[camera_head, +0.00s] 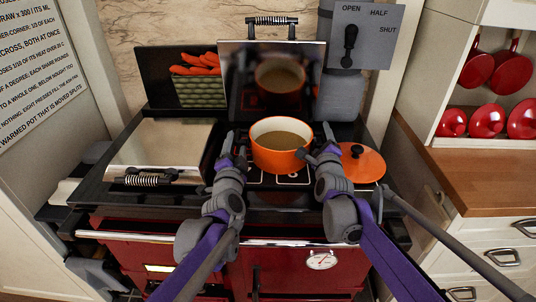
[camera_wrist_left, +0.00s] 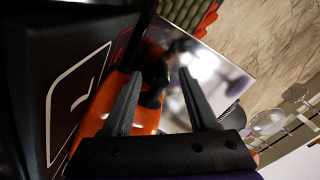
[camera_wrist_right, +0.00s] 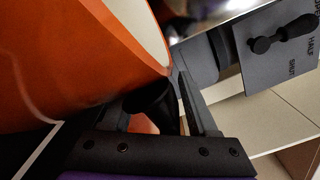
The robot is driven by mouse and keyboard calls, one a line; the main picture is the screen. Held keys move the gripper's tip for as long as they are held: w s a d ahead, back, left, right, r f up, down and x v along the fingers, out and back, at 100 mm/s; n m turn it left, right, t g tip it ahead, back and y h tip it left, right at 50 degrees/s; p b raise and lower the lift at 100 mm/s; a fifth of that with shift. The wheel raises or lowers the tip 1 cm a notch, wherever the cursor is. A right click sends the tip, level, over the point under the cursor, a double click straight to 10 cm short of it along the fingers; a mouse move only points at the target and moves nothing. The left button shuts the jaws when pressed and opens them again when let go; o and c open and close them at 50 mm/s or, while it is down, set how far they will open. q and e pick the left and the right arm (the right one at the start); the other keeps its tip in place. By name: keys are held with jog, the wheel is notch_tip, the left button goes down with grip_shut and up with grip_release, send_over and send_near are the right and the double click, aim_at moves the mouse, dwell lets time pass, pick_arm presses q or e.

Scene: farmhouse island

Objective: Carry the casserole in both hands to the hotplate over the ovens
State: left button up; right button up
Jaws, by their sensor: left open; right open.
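The orange casserole (camera_head: 281,158), uncovered with brownish contents, stands upright on the black range top, in front of a raised shiny lid. It fills the upper left of the right wrist view (camera_wrist_right: 60,60). My left gripper (camera_head: 238,142) is open at its left side; in the left wrist view a dark handle (camera_wrist_left: 153,92) shows between the fingers. My right gripper (camera_head: 318,145) is open at its right side, with a dark handle (camera_wrist_right: 150,100) between its fingers. Neither gripper is closed on a handle. Whether the fingers touch the handles I cannot tell.
An orange lid (camera_head: 362,165) with a dark knob lies right of the casserole. A closed chrome cover (camera_head: 160,145) with a coil handle is on the left. The raised lid (camera_head: 250,80), a green crate of carrots (camera_head: 200,92) and a lever panel (camera_head: 372,40) stand behind.

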pick_arm(q)
jog(key=shift+s+d, duration=0.45)
jog(key=shift+s, duration=0.1)
pick_arm(e)
jog(key=shift+d+f, duration=0.1)
jog(key=shift+d, duration=0.1)
pick_arm(q)
jog(key=shift+s, duration=0.1)
pick_arm(e)
jog(key=shift+s, duration=0.2)
pick_arm(q)
jog(key=shift+d, duration=0.15)
pick_arm(e)
jog(key=s, duration=1.1)
jog(key=shift+s, duration=0.3)
